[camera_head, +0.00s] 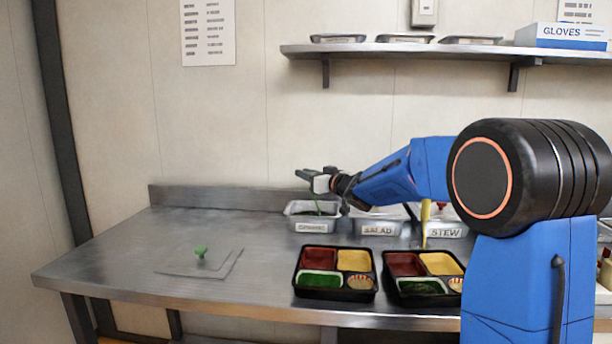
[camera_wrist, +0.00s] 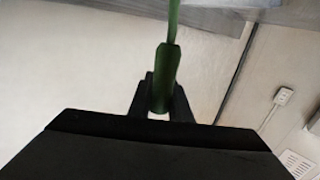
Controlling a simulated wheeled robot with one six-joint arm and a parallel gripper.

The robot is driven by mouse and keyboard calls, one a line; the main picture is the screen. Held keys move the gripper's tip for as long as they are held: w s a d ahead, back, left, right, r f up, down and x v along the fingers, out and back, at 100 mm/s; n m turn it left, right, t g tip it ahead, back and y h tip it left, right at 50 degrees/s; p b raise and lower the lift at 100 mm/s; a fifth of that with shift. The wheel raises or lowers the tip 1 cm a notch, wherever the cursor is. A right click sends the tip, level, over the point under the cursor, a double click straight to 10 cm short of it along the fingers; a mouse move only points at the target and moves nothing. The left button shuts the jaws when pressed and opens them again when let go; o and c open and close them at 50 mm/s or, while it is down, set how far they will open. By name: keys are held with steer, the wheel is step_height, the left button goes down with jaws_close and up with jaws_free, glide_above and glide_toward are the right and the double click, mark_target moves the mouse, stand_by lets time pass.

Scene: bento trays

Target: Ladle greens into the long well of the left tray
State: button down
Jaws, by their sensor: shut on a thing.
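My gripper (camera_head: 316,178) is at the back of the counter, above a metal pan (camera_head: 299,219) whose label is too small to read surely. It is shut on the green handle of a ladle (camera_wrist: 165,75), also seen between the fingers (camera_wrist: 160,105) in the wrist view. A thin green shaft (camera_head: 318,207) runs down into the pan; the ladle's bowl is hidden. The left tray (camera_head: 333,295) is black and sits at the counter's front. Its long front-left well (camera_head: 320,280) shows green food. Its other wells hold red, yellow and pale contents.
A right tray (camera_head: 430,300) stands beside the left one. Pans labelled salad (camera_head: 380,229) and stew (camera_head: 446,231) stand at the back, a yellow handle (camera_head: 425,218) rising near the stew. A green knob (camera_head: 201,252) stands on a flat grey sheet. The left counter is otherwise clear.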

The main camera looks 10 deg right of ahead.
steer(key=shift+r, duration=0.1)
step_height(320, 180, up, 10)
stand_by(0.9)
